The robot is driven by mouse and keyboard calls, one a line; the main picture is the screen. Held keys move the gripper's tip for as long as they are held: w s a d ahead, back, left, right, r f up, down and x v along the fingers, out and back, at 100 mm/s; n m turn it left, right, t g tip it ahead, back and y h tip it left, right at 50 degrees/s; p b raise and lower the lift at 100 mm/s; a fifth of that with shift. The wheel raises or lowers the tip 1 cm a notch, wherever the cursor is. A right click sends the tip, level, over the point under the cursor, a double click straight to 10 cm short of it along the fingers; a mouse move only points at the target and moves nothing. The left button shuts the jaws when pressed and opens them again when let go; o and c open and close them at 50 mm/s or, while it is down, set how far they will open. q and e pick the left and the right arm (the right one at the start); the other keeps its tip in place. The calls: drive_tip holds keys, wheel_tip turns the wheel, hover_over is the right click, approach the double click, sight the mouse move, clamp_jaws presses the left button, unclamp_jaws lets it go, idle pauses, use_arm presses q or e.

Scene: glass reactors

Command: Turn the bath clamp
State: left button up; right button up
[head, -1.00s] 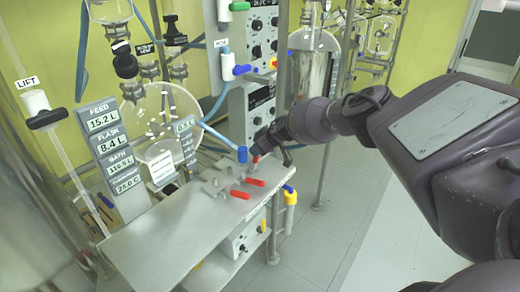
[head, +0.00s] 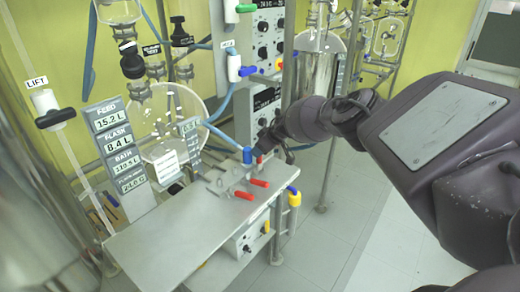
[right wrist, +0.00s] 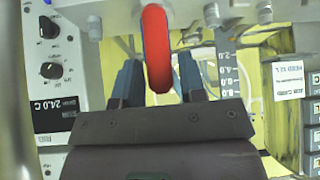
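The bath clamp is not labelled in view; red clamp handles (head: 259,183) show at the right end of the steel bench, beside the glass flask (head: 170,125). My right gripper (head: 261,151) is at the far side of these, by a blue-capped fitting (head: 247,156), and its fingertips are small and partly hidden. In the right wrist view a red handle (right wrist: 157,45) sits between the two fingers of my right gripper (right wrist: 159,78), with its rounded end towards the palm. The fingers lie close on both sides; contact is unclear. My left gripper is not in view.
The steel bench top (head: 165,235) is bare at the front. A control box with knobs (head: 265,110) stands behind the gripper. Display panels (head: 113,145) stand at the left. A glass vessel (head: 315,70) stands behind my right arm. Open floor lies at the right.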

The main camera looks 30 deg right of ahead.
drive_tip(key=shift+o, duration=0.8)
drive_tip(key=shift+s+d+r+p, duration=0.15)
drive_tip(key=shift+r+p, duration=0.2)
drive_tip(key=shift+r, duration=0.2)
drive_tip(key=p+v, duration=0.4)
drive_tip(key=v, duration=0.5)
drive_tip(key=shift+s+r, duration=0.2)
drive_tip(key=shift+s, duration=0.15)
drive_tip(key=shift+d, duration=0.15)
